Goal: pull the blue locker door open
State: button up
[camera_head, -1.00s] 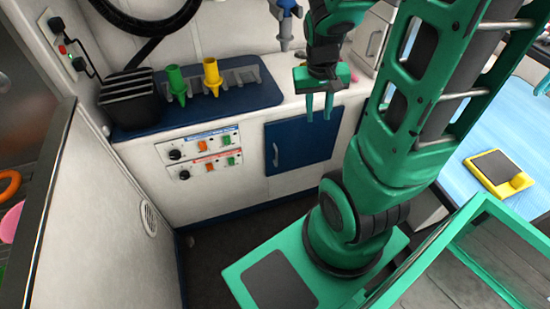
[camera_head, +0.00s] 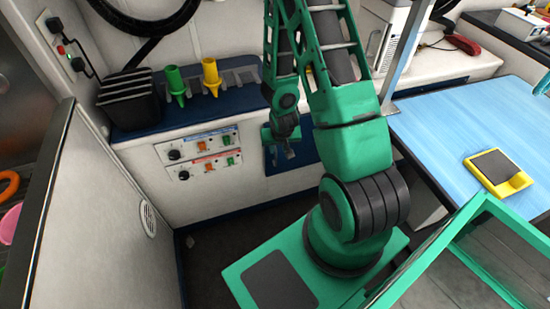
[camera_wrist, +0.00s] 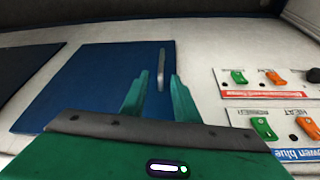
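The blue locker door (camera_head: 304,150) is set in the white cabinet front and looks shut. In the head view my arm and gripper hide most of it. In the wrist view the door (camera_wrist: 85,90) lies at the left, and its upright silver handle (camera_wrist: 161,70) appears between my fingertips. My gripper (camera_wrist: 158,88) is open, with a finger on each side of the handle in the picture. I cannot tell whether the fingers reach around it. In the head view my gripper (camera_head: 280,156) is in front of the door's left part.
A panel with knobs and orange and green switches (camera_head: 198,152) is left of the door. Above, a dark blue mat (camera_head: 215,108) bears a black slotted box (camera_head: 130,100) and green and yellow nozzles. A blue-topped table (camera_head: 455,120) stands at right. The floor before the cabinet is open.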

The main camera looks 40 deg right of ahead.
aim_at(276, 156)
jog(key=x, duration=1.1)
jog(key=shift+w+a+f, duration=0.1)
jog(key=shift+a+f, duration=0.05)
grip_shut()
